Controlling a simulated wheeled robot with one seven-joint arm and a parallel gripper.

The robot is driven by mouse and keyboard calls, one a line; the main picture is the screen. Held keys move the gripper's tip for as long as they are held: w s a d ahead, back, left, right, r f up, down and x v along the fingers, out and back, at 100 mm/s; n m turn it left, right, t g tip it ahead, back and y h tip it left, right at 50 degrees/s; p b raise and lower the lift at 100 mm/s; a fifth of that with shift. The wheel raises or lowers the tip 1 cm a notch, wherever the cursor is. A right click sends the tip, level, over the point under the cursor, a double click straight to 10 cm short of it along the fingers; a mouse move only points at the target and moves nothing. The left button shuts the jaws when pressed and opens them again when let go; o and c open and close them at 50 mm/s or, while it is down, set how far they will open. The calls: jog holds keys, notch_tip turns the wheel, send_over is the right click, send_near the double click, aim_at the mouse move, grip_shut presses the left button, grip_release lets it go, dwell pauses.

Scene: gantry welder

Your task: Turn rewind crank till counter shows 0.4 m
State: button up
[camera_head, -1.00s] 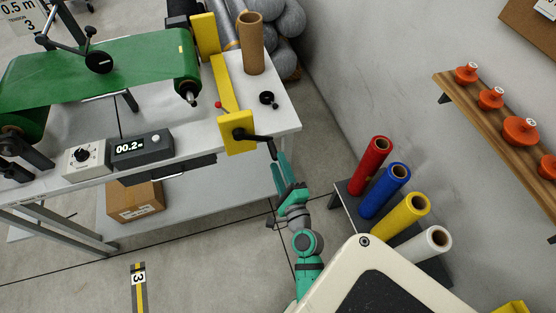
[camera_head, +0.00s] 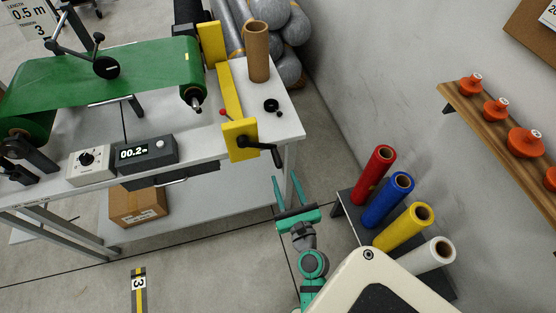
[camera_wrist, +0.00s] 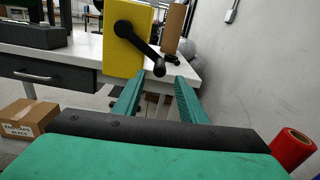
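The rewind crank (camera_head: 263,147) is a black arm with a knob on a yellow bracket (camera_head: 241,140) at the table's right end. Its arm points right and slightly down. In the wrist view the crank (camera_wrist: 141,45) slants down to the right on the yellow plate (camera_wrist: 128,38), its knob just above and beyond the fingertips. My gripper (camera_head: 287,180) is open and empty, below and apart from the knob; it also shows in the wrist view (camera_wrist: 163,80). The counter (camera_head: 148,151) reads 00.2 m. The green roll (camera_head: 105,75) lies across the machine.
A white dial box (camera_head: 91,163) stands left of the counter. Red, blue, yellow and white rolls stand on a dark rack (camera_head: 352,208) at right, near my arm. A cardboard tube (camera_head: 257,52) stands on the table. A cardboard box (camera_head: 137,204) sits below.

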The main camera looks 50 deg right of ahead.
aim_at(278, 161)
jog(key=x, duration=0.8)
jog(key=shift+w, duration=0.25)
jog(key=shift+s, duration=0.15)
grip_shut()
